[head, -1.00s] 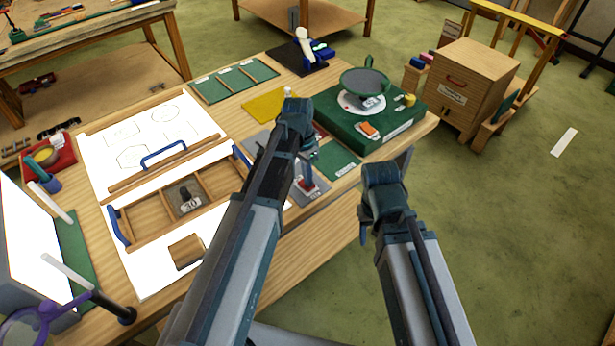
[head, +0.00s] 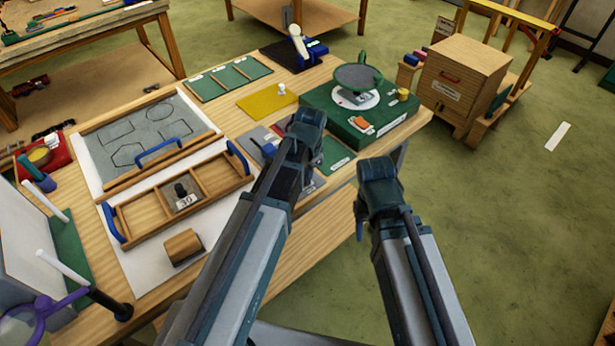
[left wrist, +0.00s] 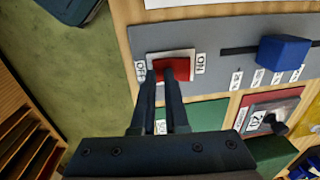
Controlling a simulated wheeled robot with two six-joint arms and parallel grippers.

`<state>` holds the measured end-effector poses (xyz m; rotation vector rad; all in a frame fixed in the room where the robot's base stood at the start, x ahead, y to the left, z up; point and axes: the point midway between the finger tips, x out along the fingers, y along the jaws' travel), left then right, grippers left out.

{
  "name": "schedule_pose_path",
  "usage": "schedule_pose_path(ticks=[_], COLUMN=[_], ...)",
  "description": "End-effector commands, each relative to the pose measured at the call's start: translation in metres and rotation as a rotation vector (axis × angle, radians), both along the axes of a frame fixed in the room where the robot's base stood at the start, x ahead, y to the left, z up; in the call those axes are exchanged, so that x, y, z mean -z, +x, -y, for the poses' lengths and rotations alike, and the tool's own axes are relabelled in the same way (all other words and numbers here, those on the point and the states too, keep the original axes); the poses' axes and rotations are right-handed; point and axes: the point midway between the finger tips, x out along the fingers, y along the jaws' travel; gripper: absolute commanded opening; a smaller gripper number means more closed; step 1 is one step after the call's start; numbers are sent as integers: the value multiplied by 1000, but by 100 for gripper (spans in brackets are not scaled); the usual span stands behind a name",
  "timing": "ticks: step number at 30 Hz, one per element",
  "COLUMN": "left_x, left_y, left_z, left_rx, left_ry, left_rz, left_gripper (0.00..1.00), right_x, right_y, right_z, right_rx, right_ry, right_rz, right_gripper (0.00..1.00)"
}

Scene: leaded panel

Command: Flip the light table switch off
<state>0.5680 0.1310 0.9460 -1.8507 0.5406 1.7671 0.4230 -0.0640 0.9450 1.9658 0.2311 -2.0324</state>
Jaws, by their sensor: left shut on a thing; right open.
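The red switch (left wrist: 170,66) sits on a white plate between an OFF label (left wrist: 141,70) and an ON label (left wrist: 200,63) in the left wrist view. My left gripper (left wrist: 172,76) is shut on the switch, its two fingertips against the red part. Its exact tilt is partly hidden. In the head view my left gripper (head: 298,160) covers the switch. The light table (head: 145,128) has a dull grey, unlit surface with outlined shapes. My right gripper (head: 361,222) is open and empty, in the air past the table's front edge.
A blue slider (left wrist: 284,51) lies right of the switch on the grey panel. A green box with a round turntable (head: 357,98) stands behind. A divided wooden tray (head: 150,212) with blue handles lies left. Open floor (head: 500,240) is on the right.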

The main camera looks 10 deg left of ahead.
Motion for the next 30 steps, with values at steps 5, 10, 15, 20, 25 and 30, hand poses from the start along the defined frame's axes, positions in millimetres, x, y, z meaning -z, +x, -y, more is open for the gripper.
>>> schedule_pose_path(ticks=[5, 10, 15, 20, 25, 30], left_x=[6, 6, 2, -10, -33, -60], left_y=[0, 1, 0, -2, -5, -10], left_z=[-10, -13, -14, -12, -5, 1], left_rx=[-8, -8, -9, -8, -6, -4], left_ry=[2, 6, 9, 9, 6, 2], left_rz=[-15, -15, -13, -11, -4, 2], left_gripper=[0, 0, 0, 0, 0, 0], right_x=[6, 6, 2, -10, -33, -60], right_y=[0, 0, 0, 0, 0, -1], right_z=[0, 0, 0, 0, 0, 0], right_rx=[0, 0, 0, 0, 0, -1], right_ry=[0, 0, 0, 0, 0, 0], right_rz=[0, 0, 0, 0, 0, 0], right_gripper=[50, 50, 50, 50, 50, 50])
